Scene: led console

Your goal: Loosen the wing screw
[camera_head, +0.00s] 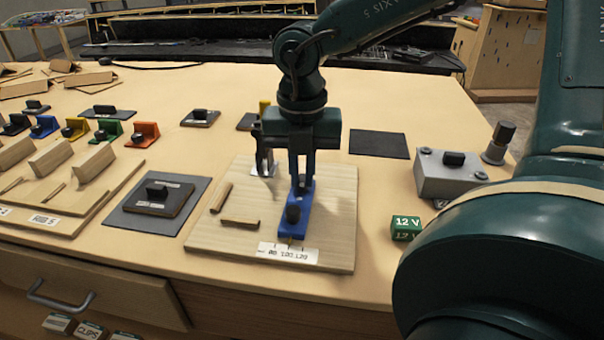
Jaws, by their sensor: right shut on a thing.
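A pale wooden board (335,225) lies on the bench. A blue slide piece (291,228) sits on it, with a black knob (292,214) near its front end. My right gripper (300,188) points straight down over the rear part of the blue piece. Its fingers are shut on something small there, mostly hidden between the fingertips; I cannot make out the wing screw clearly. A grey metal bracket (263,163) stands just left of the fingers, partly hidden by my gripper. My left gripper is not in view.
Two wooden strips (240,222) and a white number label (288,252) are on the board. A black plate with a knob (157,196) lies left. A grey box (445,180) and a green 12 V block (406,228) stand right. Coloured holders (107,130) are back left.

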